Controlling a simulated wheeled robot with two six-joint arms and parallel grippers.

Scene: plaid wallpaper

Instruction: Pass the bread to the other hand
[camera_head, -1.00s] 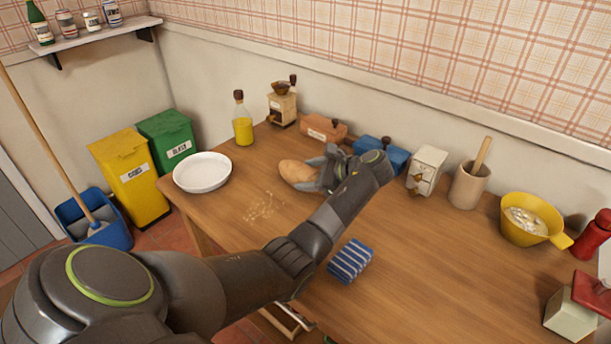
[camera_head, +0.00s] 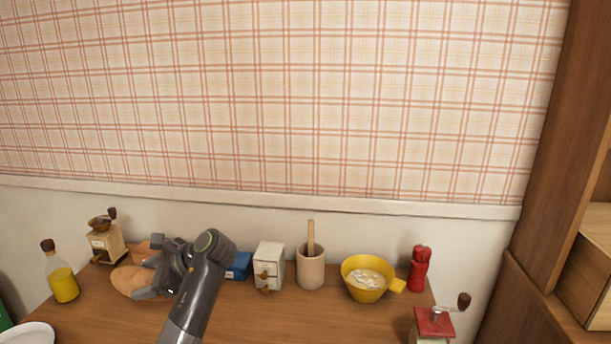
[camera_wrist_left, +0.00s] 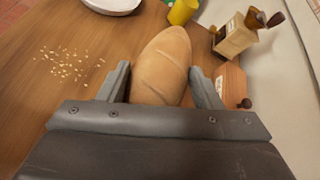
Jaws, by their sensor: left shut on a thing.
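The bread (camera_head: 128,281) is a light brown loaf at the left of the wooden table in the head view. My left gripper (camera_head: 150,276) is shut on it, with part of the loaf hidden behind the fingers. In the left wrist view the bread (camera_wrist_left: 163,68) lies between the two fingers of my left gripper (camera_wrist_left: 160,85) and points away from the palm. Whether it touches the table is hard to tell. My right gripper is not in view.
Along the wall stand a coffee grinder (camera_head: 105,243), a blue box (camera_head: 239,266), a small white drawer box (camera_head: 268,268), a utensil crock (camera_head: 310,270), a yellow bowl (camera_head: 363,291) and a red bottle (camera_head: 419,270). An oil bottle (camera_head: 62,281) and plate (camera_head: 27,334) are at left. The table's middle front looks clear.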

